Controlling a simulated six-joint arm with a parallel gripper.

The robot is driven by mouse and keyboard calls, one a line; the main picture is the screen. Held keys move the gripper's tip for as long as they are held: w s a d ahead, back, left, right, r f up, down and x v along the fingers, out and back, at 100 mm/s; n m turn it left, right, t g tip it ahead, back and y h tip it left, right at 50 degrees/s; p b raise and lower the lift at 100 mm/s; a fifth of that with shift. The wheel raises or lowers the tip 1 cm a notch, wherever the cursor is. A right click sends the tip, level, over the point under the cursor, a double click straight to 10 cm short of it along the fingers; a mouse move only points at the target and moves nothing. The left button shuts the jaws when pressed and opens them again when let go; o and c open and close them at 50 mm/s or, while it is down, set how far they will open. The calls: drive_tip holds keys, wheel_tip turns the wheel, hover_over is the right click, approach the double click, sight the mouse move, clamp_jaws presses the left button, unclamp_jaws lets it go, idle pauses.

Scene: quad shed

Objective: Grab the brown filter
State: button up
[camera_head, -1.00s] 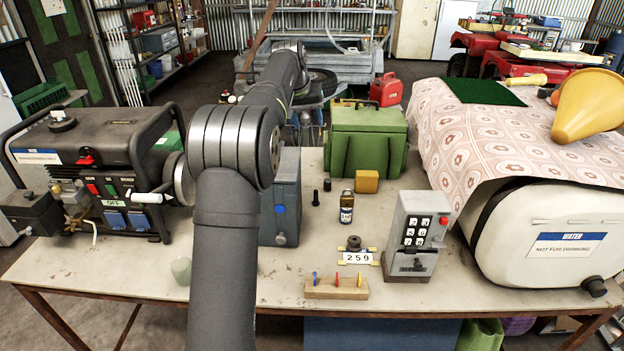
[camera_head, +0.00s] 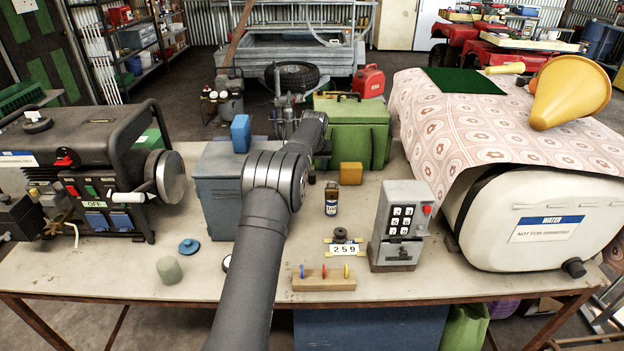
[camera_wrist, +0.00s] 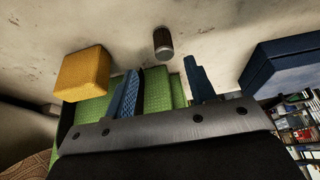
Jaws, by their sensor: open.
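In the wrist view a short brown cylinder with a grey end, which looks like the brown filter (camera_wrist: 162,42), stands on the pale tabletop. My gripper (camera_wrist: 162,66) is open, with its two blue fingers spread apart and nothing held between them. The filter shows beyond the fingertips, between their lines and apart from both.
The green box (camera_head: 352,130) is behind, the blue-grey cabinet (camera_head: 218,190) left, and the keypad box (camera_head: 400,225) right. The front left tabletop is mostly clear.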

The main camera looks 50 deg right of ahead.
sight(312, 178)
drive_tip(key=shift+a+x, duration=0.15)
drive_tip(key=shift+x, duration=1.45)
drive_tip(key=shift+a+x, duration=0.15)
drive_tip(key=shift+x, duration=1.45)
drive_tip(key=shift+w, duration=0.15)
drive_tip(key=c, duration=1.1)
